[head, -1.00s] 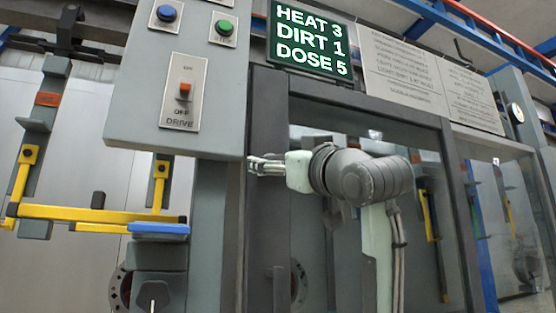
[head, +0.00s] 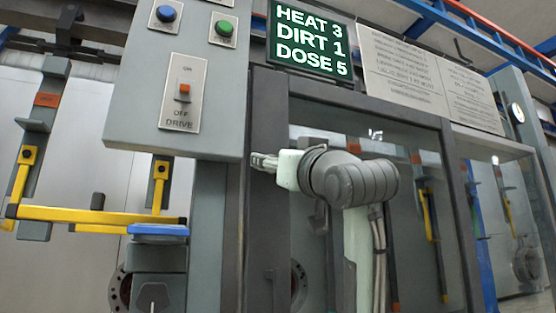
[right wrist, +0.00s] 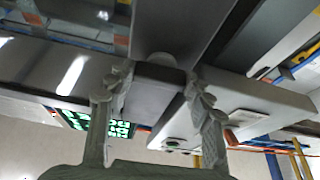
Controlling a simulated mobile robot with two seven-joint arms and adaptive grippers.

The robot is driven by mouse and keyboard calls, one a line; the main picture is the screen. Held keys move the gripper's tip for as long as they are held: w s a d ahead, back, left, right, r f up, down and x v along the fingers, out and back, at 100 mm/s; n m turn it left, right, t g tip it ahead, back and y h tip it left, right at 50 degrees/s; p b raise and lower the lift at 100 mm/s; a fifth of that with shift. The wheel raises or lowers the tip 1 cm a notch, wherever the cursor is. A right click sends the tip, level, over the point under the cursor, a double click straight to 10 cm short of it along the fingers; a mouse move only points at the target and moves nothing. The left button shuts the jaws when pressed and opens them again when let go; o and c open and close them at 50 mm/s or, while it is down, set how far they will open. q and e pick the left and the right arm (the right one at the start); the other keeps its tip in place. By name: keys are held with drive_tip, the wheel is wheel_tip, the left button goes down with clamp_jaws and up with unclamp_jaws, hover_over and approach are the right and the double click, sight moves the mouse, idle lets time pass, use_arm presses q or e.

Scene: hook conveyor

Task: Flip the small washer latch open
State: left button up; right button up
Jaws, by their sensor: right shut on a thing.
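My right gripper (head: 264,161) reaches left across the washer window, its fingertips at the dark door frame (head: 267,215). My left gripper is not in view.
A grey control box (head: 145,110) with blue and green buttons and a DRIVE switch (head: 184,90) hangs just left of the gripper. A lit display (head: 311,40) reads HEAT 3, DIRT 1, DOSE 5. A yellow bar (head: 90,213) and blue pad (head: 158,229) are at lower left.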

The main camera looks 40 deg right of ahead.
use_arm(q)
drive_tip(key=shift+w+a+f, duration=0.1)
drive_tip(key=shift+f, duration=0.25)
use_arm(e)
drive_tip(key=shift+m+h, duration=0.4)
drive_tip(key=shift+m, duration=0.3)
drive_tip(key=o, duration=1.1)
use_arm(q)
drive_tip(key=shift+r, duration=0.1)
use_arm(e)
drive_tip(key=shift+o, duration=0.2)
drive_tip(key=v, duration=1.2)
